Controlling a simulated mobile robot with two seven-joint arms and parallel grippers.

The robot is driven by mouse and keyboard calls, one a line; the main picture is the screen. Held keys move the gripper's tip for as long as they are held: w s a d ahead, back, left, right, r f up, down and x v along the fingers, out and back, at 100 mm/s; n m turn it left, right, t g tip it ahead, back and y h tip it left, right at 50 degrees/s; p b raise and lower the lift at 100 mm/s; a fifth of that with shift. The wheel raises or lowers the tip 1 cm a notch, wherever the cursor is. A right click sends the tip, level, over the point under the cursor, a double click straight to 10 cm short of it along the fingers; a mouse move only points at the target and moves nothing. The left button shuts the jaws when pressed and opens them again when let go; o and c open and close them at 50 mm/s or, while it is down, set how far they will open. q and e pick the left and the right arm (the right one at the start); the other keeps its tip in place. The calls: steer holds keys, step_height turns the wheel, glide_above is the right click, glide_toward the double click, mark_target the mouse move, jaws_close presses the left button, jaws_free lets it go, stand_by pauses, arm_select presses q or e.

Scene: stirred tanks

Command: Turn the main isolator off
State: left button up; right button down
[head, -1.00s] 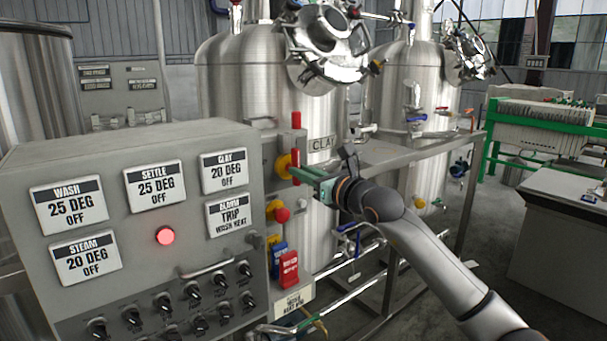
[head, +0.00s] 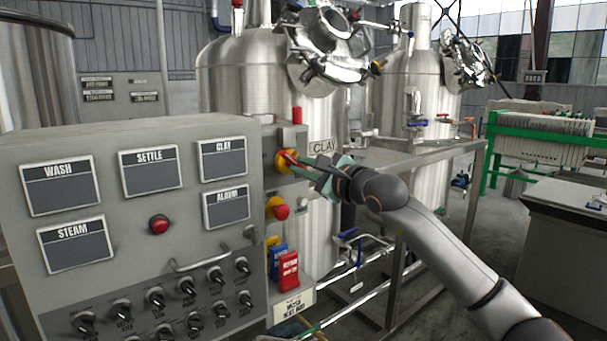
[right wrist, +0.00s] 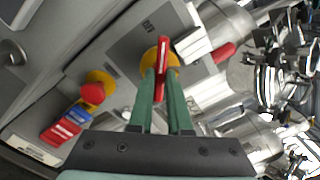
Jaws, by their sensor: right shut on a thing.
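The main isolator is a red handle on a yellow round base (head: 282,162), on the right side of the grey control cabinet (head: 130,137). In the right wrist view the red handle (right wrist: 163,58) stands between the green fingertips, over its yellow disc. My right gripper (head: 292,163) is shut on this handle. In the head view the handle now lies turned sideways, mostly covered by the fingers. The displays on the cabinet, such as the WASH display (head: 60,187), are blank, and the round red lamp (head: 159,224) is dark. My left gripper is not in view.
Below the isolator is a red push button (head: 281,211) on yellow. Blue and red tags (head: 289,270) hang lower down. Steel tanks (head: 255,85) and a metal frame (head: 420,150) stand close behind my right arm. Floor shows at the right.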

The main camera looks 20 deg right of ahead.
steer(key=shift+f+n, duration=0.15)
steer(key=shift+n, duration=0.85)
steer(key=n+b, duration=0.1)
steer(key=n, duration=0.2)
steer(key=shift+n, duration=1.4)
steer(key=shift+b, duration=0.3)
steer(key=c, duration=0.9)
jaws_free()
steer(key=shift+o, duration=0.2)
